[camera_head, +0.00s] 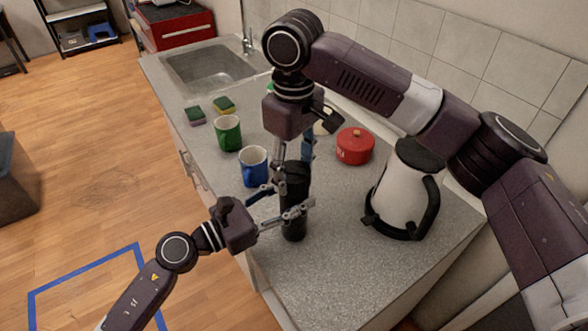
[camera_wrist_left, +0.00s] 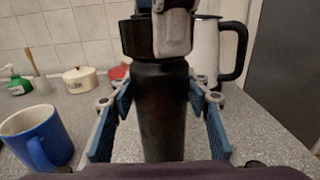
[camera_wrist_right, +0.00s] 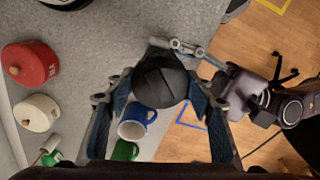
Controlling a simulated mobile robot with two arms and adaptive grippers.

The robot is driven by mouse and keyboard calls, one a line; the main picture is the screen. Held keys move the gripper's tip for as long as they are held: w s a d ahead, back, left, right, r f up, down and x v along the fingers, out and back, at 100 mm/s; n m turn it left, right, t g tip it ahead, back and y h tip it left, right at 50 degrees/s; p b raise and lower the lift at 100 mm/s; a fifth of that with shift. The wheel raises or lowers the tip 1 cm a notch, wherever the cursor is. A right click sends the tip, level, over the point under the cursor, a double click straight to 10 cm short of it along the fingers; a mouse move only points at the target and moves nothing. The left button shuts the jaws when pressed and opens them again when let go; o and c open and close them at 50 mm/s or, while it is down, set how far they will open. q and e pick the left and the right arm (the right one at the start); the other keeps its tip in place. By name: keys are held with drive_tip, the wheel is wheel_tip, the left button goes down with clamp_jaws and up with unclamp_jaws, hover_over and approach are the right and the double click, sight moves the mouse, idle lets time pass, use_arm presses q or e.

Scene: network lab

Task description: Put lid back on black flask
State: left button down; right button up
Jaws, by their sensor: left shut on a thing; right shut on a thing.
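The black flask (camera_head: 294,222) stands upright at the counter's front edge. My left gripper (camera_head: 290,212) is shut on its body from the side; the flask body also shows in the left wrist view (camera_wrist_left: 162,115). The black lid (camera_head: 297,168) is at the flask's top, in line with the body, and shows in the left wrist view (camera_wrist_left: 138,38). My right gripper (camera_head: 290,176) comes from above and is shut on the lid, which shows between its fingers in the right wrist view (camera_wrist_right: 160,82). I cannot tell whether the lid is seated or only touching.
A blue mug (camera_head: 252,166) and a green mug (camera_head: 228,133) stand left of the flask. A red pot (camera_head: 355,146) is behind it, and a white kettle (camera_head: 403,190) stands to the right. Two sponges (camera_head: 224,104) lie near the sink (camera_head: 207,66). The front-right counter is clear.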

drive_tip(key=o, duration=1.3)
drive_tip(key=shift+o, duration=0.2)
wheel_tip(320, 180, up, 12)
use_arm(q)
drive_tip(key=c, duration=1)
unclamp_jaws()
